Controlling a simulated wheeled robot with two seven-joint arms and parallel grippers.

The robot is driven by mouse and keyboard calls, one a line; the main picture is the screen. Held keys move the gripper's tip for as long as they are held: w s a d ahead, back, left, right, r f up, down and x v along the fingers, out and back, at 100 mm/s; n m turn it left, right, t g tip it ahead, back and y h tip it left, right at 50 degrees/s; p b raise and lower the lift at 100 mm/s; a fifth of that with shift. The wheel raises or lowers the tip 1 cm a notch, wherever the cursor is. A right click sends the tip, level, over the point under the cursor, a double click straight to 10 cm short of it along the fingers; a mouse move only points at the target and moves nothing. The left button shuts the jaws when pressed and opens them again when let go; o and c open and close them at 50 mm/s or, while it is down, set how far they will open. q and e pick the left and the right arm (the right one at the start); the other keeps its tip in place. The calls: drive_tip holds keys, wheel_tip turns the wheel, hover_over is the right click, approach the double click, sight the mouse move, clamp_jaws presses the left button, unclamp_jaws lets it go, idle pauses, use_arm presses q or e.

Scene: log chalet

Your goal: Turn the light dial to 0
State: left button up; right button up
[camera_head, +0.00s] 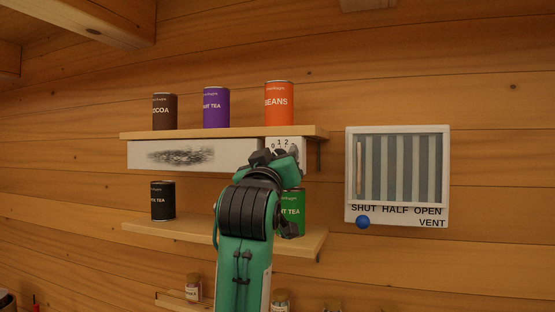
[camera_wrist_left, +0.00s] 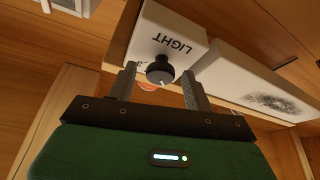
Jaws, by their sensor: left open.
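The light dial (camera_wrist_left: 160,70) is a dark round knob on a white box marked LIGHT (camera_wrist_left: 172,32), which shows upside down in the left wrist view. In the head view, the box (camera_head: 298,144) is under the upper shelf's right end, with the digits 0, 1 and 2 visible. The dial is hidden there behind my left gripper (camera_head: 276,156). In the left wrist view, my left gripper (camera_wrist_left: 158,84) is open, with one finger on each side of the dial. I cannot tell whether the fingers touch it, nor read its setting. My right gripper is not in view.
Cocoa (camera_head: 164,111), purple tea (camera_head: 216,107) and orange beans (camera_head: 279,103) cans stand on the upper shelf (camera_head: 190,133). A black can (camera_head: 162,200) and a green tea can (camera_head: 293,212) stand below. A vent panel (camera_head: 398,170) with a blue knob (camera_head: 362,222) is at right.

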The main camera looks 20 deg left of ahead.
use_arm(q)
drive_tip(key=b+v, duration=0.7)
drive_tip(key=v, duration=0.6)
drive_tip(key=shift+s, duration=0.35)
drive_tip(key=shift+f, duration=0.1)
